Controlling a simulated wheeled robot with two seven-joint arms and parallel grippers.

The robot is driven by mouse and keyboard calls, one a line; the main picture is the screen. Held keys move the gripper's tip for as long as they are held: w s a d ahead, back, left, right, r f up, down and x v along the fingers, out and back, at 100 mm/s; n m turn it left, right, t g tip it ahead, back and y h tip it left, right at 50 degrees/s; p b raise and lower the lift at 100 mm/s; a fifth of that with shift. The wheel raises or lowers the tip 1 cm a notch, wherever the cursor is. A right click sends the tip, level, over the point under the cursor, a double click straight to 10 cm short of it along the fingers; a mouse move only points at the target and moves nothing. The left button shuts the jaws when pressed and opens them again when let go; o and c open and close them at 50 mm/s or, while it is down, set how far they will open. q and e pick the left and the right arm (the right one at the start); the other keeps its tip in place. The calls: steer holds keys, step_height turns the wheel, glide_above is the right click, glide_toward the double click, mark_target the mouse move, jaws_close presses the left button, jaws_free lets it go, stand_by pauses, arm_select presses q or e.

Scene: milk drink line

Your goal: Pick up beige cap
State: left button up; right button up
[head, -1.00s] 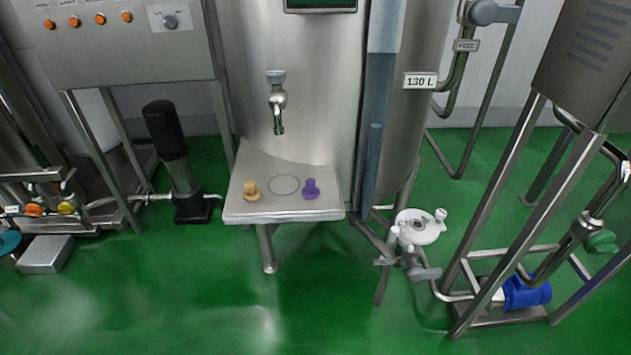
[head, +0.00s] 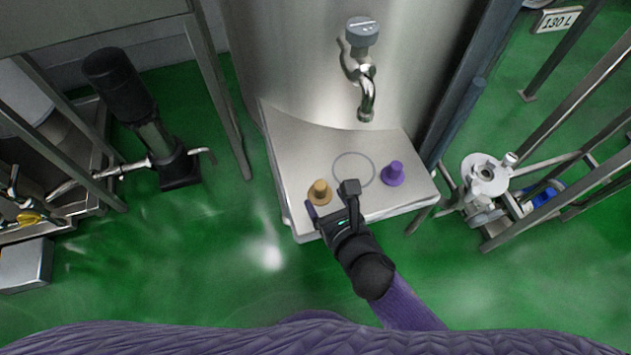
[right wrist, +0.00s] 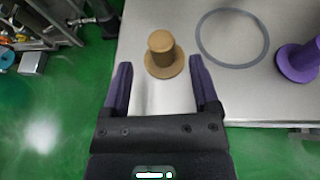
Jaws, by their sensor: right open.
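The beige cap (head: 319,190) stands upright on the left part of the small steel shelf (head: 297,150) below the tap. My right gripper (head: 329,200) is at the shelf's front edge, just in front of the cap. In the right wrist view the cap (right wrist: 161,55) is ahead of the right gripper (right wrist: 160,80), roughly in line with the gap between its two purple fingers. The fingers are apart with nothing between them, and do not touch the cap. My left gripper is not seen.
A purple cap (head: 393,174) stands on the shelf's right part. It also shows in the right wrist view (right wrist: 298,62). A marked ring (head: 353,157) lies between the caps, empty. A tap (head: 364,85) hangs above the shelf's back. A black pump (head: 140,115) stands left.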

mark_target(317, 183)
steer(key=b+x, duration=0.2)
steer(key=x, duration=0.3)
steer(key=shift+w, duration=0.45)
steer(key=shift+a, duration=0.1)
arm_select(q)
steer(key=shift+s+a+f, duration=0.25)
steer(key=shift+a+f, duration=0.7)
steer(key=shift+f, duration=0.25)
arm_select(e)
jaws_close()
